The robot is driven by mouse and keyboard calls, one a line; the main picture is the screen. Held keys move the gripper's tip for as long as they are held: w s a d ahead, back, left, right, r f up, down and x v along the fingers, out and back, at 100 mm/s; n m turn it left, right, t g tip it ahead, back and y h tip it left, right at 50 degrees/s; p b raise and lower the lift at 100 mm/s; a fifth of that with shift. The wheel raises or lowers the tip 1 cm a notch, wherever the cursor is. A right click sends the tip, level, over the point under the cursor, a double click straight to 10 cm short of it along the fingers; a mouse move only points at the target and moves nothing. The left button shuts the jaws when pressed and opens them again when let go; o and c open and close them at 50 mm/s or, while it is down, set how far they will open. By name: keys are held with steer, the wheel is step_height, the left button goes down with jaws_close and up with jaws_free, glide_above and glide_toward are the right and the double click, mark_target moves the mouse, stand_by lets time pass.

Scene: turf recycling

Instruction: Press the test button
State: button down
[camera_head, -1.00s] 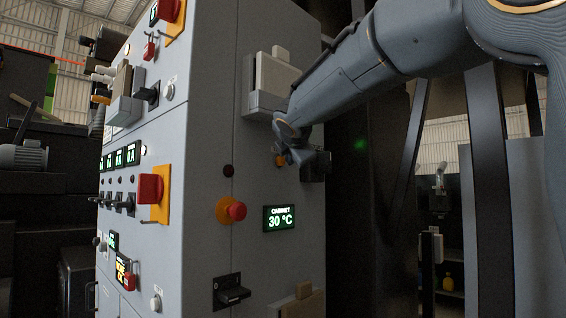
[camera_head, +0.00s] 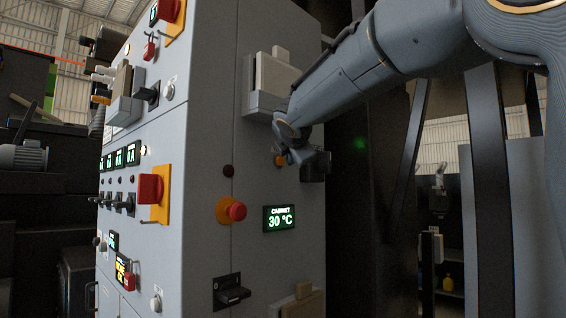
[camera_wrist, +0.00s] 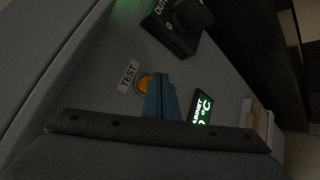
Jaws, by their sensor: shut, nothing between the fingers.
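The test button is a round orange button (camera_wrist: 145,83) on the grey cabinet panel, beside a white TEST label (camera_wrist: 129,76) in the wrist view. In the head view a bit of the orange button (camera_head: 279,160) shows at my gripper's tip. My gripper (camera_wrist: 163,92) is shut and empty. Its blue fingers cover one edge of the button in the wrist view. In the head view my gripper (camera_head: 290,158) is close to the panel, pointing at it. I cannot tell whether the fingertips touch the button.
A black output switch box (camera_wrist: 178,25) juts out near the button. A green-lit cabinet temperature display (camera_head: 279,218) sits below it. A red emergency knob on a yellow base (camera_head: 237,211) is to the lower left. A black rotary handle (camera_head: 232,294) sticks out further down.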

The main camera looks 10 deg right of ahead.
steer(key=shift+a, duration=0.1)
stand_by(0.5)
steer(key=shift+w+a, duration=0.2)
steer(key=shift+w, duration=0.1)
steer(key=shift+w+a, duration=0.2)
steer(key=shift+w, duration=0.05)
stand_by(0.7)
steer(key=shift+s+d, duration=0.45)
steer(key=shift+s, duration=0.15)
steer(key=shift+s+d, duration=0.1)
steer(key=shift+s+d+p, duration=0.55)
steer(key=shift+s+d, duration=0.3)
steer(key=shift+s, duration=0.35)
steer(key=shift+s+d+p, duration=0.55)
steer(key=shift+s+d, duration=0.3)
steer(key=shift+s, duration=0.3)
